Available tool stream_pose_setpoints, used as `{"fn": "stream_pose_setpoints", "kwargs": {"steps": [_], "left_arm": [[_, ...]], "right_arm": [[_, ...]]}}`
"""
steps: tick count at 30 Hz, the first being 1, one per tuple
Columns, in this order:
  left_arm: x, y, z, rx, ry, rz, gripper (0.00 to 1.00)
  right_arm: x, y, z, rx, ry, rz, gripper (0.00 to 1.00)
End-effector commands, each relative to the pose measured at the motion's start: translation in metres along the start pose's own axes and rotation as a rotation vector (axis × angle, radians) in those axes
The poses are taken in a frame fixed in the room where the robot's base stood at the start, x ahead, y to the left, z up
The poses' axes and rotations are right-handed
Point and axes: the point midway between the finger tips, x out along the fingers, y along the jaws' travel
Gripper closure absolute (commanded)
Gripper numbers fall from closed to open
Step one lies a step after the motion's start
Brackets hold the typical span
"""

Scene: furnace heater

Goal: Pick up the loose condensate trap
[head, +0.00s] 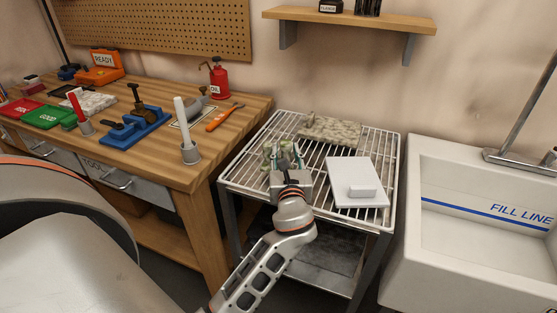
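My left gripper (284,157) is over the front left part of the wire rack (313,172), pointing away from me. A small mottled green-grey piece (268,153) is right at its fingers and partly hidden by them. This piece may be the loose condensate trap, but it is too small to be sure. I cannot tell whether the fingers are closed on it or only around it. My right gripper is not in view.
A mottled slab (334,131) lies at the rack's back. A white panel with a small raised block (345,174) lies right of my gripper. The white sink (440,160) stands right, the wooden bench (235,125) with tools left. A shelf (350,20) hangs above.

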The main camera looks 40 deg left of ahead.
Motion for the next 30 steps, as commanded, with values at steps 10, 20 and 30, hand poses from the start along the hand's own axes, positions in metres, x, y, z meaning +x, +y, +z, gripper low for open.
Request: {"fn": "stream_pose_setpoints", "kwargs": {"steps": [10,20,30], "left_arm": [[0.000,0.000,0.000,0.000,0.000,0.000,1.00],[0.000,0.000,0.006,-0.002,-0.003,0.000,1.00],[0.000,0.000,0.078,-0.008,-0.008,0.001,1.00]], "right_arm": [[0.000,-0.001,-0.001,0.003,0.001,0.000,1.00],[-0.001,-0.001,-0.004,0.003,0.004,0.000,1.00],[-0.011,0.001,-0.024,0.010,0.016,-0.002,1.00]]}}
